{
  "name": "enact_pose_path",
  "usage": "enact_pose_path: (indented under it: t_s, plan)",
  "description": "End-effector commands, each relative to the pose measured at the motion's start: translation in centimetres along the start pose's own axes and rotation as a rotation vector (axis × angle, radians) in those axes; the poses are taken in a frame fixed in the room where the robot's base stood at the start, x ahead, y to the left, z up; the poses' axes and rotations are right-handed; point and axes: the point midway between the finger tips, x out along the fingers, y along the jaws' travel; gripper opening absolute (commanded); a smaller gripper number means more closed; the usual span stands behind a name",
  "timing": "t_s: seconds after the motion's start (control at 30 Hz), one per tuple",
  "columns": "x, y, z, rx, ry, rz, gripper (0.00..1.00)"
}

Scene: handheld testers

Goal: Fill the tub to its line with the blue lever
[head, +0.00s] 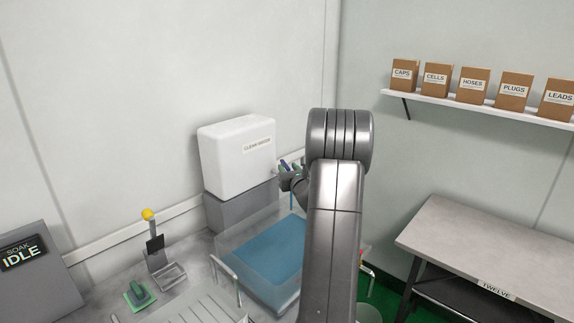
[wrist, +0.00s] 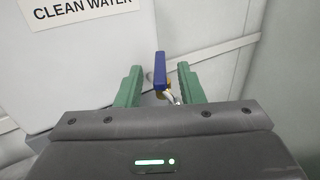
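The blue lever (wrist: 160,70) stands upright in the wrist view, on a small brass-coloured tap beside the white clean water tank (head: 238,158). My gripper (wrist: 159,78) has its two green fingers apart, one on each side of the lever, with a gap showing on both sides. In the head view my gripper (head: 287,167) is at the tank's right side, small and partly behind my arm. The clear-walled tub (head: 232,262) stands below and in front of the tank and looks blue inside. I cannot make out its line or whether water is flowing.
A grey panel (head: 28,262) at left reads SOAK IDLE. A stand with a yellow knob (head: 148,214) and a green object (head: 139,295) are left of the tub. A bench (head: 480,250) and a shelf (head: 430,97) of labelled boxes are at right. My arm hides the tub's right side.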

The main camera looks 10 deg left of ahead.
Motion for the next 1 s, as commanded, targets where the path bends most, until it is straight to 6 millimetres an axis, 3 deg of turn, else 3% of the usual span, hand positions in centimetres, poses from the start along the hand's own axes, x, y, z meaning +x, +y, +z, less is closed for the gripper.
enact_pose_path:
  t_s: [0.2,0.53,0.7,1.0]
  plan:
    - [2.0,0.0,0.0,0.000,0.000,0.000,0.35]
    - [2.2,0.0,0.0,0.001,0.001,0.000,0.35]
    - [2.2,0.0,0.0,0.000,0.000,0.000,0.01]
    - [2.2,-0.1,0.1,0.001,-0.001,0.010,0.00]
